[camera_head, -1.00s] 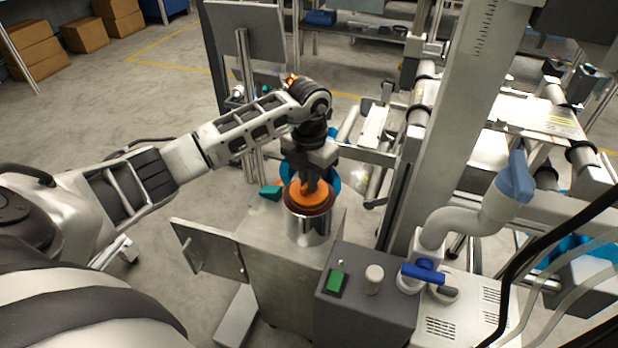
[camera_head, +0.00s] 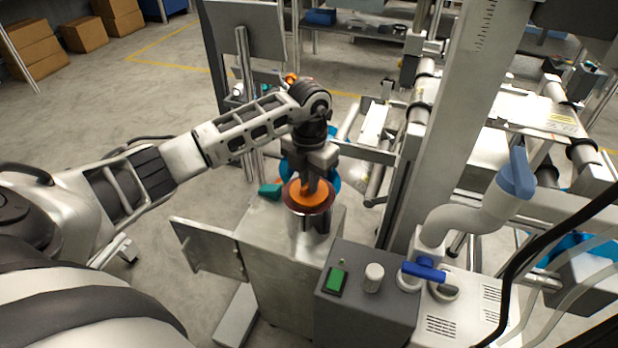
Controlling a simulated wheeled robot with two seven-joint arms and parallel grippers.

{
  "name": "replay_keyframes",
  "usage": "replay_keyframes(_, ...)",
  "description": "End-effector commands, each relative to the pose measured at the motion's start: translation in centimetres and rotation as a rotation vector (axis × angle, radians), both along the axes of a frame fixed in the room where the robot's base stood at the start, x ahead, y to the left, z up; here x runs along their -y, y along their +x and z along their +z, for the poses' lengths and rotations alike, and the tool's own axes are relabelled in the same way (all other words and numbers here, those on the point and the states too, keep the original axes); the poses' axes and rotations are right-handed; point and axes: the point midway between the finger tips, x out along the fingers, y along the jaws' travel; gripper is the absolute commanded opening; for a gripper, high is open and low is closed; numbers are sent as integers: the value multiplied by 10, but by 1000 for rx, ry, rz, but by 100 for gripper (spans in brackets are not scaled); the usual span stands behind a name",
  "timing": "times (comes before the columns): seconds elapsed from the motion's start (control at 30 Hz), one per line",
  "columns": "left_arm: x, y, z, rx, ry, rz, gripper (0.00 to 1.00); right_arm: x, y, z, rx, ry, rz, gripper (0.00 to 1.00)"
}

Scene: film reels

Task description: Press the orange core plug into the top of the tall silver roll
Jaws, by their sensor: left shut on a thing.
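The tall silver roll (camera_head: 308,228) stands upright on top of a grey metal cabinet, with a dark reddish rim at its top. The orange core plug (camera_head: 310,196) is at the top of the roll, over its middle. My left gripper (camera_head: 310,184) points straight down and is shut on the plug from above. The gripper hides part of the plug, and I cannot tell how deep the plug sits in the roll. My right gripper is not in view.
A teal object (camera_head: 270,190) lies on the cabinet (camera_head: 262,232) just behind and left of the roll. A grey control box (camera_head: 352,308) with a green button (camera_head: 336,280) stands in front right. A tall metal column (camera_head: 445,130) rises at the right.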

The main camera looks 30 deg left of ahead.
Motion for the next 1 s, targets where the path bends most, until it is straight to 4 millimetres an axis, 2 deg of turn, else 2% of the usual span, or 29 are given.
replay_keyframes(0.23,0,0,-6,0,0,0,0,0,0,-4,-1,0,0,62)
replay_keyframes(0.27,0,0,-5,0,0,0,18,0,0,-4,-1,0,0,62)
replay_keyframes(0.3,0,0,-5,0,0,0,19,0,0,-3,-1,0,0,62)
replay_keyframes(0.63,0,0,-5,0,0,0,19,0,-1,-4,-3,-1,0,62)
replay_keyframes(0.8,0,0,12,1,1,0,19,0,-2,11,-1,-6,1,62)
replay_keyframes(1.0,0,0,28,0,1,0,19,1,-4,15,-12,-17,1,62)
